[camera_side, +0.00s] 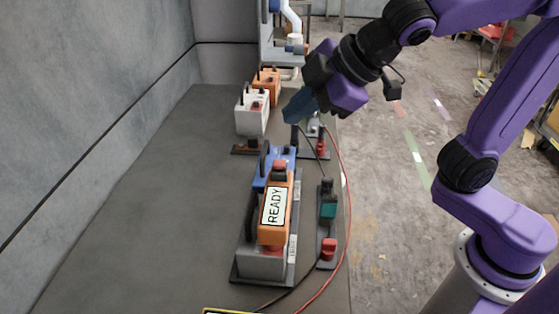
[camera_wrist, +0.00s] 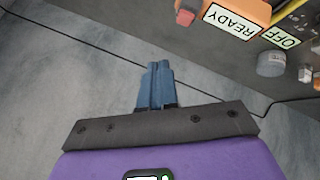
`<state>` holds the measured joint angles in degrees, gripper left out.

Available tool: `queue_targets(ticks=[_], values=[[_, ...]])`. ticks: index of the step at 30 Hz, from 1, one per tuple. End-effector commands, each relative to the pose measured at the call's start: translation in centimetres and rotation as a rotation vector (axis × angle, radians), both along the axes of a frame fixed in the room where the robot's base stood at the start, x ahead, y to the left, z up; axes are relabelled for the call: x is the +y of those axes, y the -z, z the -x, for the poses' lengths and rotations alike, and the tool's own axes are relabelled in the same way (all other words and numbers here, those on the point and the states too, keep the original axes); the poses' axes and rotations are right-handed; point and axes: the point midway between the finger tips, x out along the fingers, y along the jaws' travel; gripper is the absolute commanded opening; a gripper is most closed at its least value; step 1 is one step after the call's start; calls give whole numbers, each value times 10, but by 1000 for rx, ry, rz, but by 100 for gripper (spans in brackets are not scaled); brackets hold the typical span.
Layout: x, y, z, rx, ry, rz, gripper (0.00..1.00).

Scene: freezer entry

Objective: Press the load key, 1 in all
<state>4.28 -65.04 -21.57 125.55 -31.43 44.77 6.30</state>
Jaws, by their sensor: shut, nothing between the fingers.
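An orange unit (camera_side: 275,232) with a READY display (camera_side: 273,206) stands on a grey base in the side view. The READY display also shows at the top of the wrist view (camera_wrist: 231,22), beside an OFF display (camera_wrist: 281,37). A red knob (camera_wrist: 185,16) and a grey round knob (camera_wrist: 271,64) are near them. I cannot tell which part is the load key. My gripper (camera_side: 292,116) is above and beyond the unit, apart from it. Its blue fingers (camera_wrist: 159,66) are shut and empty.
A blue part (camera_side: 273,163) adjoins the orange unit. A small teal and red device (camera_side: 328,212) stands to its right, with red and black cables around it. A white box (camera_side: 252,118) and another orange box (camera_side: 266,84) stand farther back. The bench's left side is clear.

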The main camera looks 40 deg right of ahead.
Motion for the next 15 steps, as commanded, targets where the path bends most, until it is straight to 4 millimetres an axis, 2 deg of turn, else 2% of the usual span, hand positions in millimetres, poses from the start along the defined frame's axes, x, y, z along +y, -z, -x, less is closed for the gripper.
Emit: queue_targets(ticks=[3, 6, 15], values=[[12, -15, -7, -49, -6, -19, 0], [16, -21, -10, -72, -8, -26, 0], [17, -23, -12, -81, -7, -30, 0]])
